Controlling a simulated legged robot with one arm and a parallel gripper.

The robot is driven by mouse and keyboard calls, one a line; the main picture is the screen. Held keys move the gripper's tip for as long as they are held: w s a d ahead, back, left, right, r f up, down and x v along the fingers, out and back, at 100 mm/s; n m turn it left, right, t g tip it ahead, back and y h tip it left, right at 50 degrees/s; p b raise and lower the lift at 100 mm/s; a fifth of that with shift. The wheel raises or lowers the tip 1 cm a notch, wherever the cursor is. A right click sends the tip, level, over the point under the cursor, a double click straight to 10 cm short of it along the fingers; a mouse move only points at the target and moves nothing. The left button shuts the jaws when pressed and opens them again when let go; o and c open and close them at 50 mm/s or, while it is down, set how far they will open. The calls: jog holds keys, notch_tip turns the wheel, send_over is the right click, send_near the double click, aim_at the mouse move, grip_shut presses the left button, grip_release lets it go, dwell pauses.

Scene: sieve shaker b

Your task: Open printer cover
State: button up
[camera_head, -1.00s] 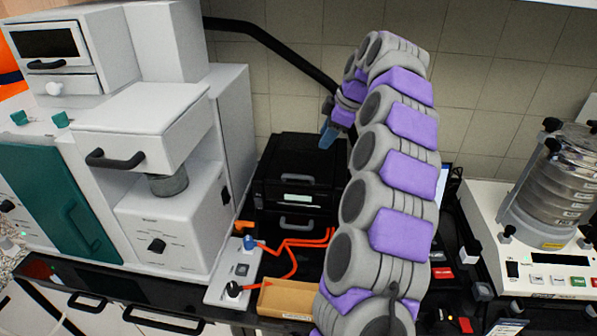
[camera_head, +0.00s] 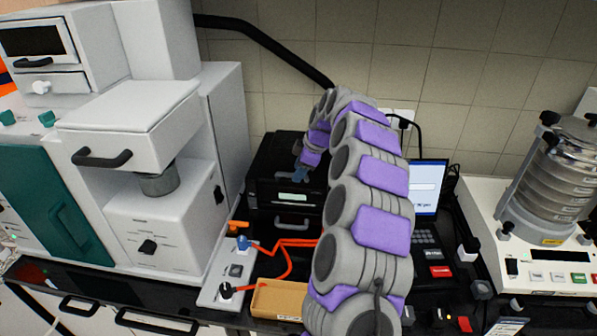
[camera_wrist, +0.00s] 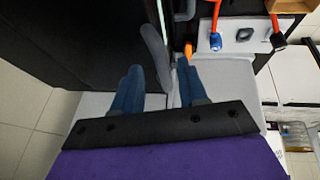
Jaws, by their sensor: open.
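The printer (camera_head: 270,175) is a black box at the middle of the bench, with a small lit display (camera_head: 293,198) and a grey handle (camera_head: 292,222) on its front. Its cover looks shut. My gripper (camera_head: 301,174) hangs in front of the printer's upper right part, partly hidden by my arm. In the wrist view, my gripper (camera_wrist: 158,82) has two blue fingers spread apart with nothing between their tips. The black printer (camera_wrist: 75,40) fills the upper left there. A grey curved handle (camera_wrist: 155,58) lies just beyond the gap between the fingers; contact cannot be told.
A white machine (camera_head: 150,130) stands close on the left. A power strip (camera_head: 228,280) with orange cables (camera_head: 290,255) and a cardboard tray (camera_head: 278,300) lie in front. A monitor (camera_head: 428,187) and the sieve shaker (camera_head: 555,190) stand to the right.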

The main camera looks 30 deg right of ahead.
jog(key=shift+w+f, duration=0.15)
jog(key=shift+f, duration=0.15)
jog(key=shift+a+r, duration=0.1)
jog(key=shift+a, duration=0.4)
jog(key=shift+c, duration=0.2)
jog(key=shift+d, duration=0.15)
grip_shut()
